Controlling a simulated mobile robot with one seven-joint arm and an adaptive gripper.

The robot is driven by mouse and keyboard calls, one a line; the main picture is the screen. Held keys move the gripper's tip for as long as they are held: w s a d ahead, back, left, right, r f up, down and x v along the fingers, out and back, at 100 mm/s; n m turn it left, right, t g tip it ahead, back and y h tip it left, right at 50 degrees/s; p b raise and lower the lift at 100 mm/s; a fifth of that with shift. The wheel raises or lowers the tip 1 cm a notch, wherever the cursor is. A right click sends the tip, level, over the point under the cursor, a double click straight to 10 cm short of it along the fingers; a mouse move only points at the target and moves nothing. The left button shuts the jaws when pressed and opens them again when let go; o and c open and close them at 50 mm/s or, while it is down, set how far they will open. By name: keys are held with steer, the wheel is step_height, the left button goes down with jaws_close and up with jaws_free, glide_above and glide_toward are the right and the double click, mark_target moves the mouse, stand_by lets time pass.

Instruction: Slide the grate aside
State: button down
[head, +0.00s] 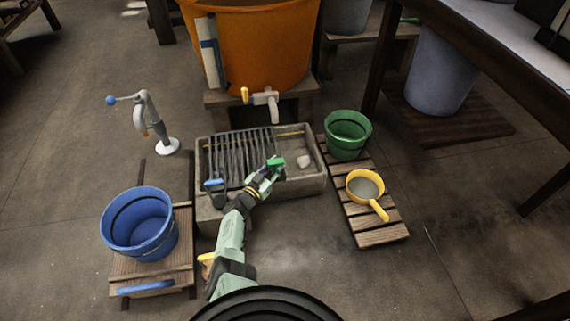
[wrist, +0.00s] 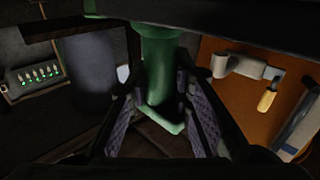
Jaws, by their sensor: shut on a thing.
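The dark slatted grate (head: 238,152) lies across the left and middle part of a grey stone trough (head: 312,181). A blue handle (head: 213,183) shows at its left front. A green handle (head: 276,162) stands near its right end. My gripper (head: 267,170) reaches over the trough's front wall and is shut on the green handle. In the wrist view the green handle (wrist: 160,75) stands between the two finger pads of my gripper (wrist: 158,112). My gripper hides part of the grate's right front. The right part of the trough is uncovered, with a pale lump (head: 304,161) inside.
An orange tub (head: 255,50) with a tap (head: 268,99) stands behind the trough. A blue bucket (head: 140,222) is at the left front, a grey hand pump (head: 150,120) at the left. A green bucket (head: 348,134) and yellow pan (head: 364,187) stand on slats at the right.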

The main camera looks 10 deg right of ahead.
steer(key=shift+a, duration=0.1)
steer(key=c, duration=1.4)
jaws_free()
steer(key=shift+r, duration=5)
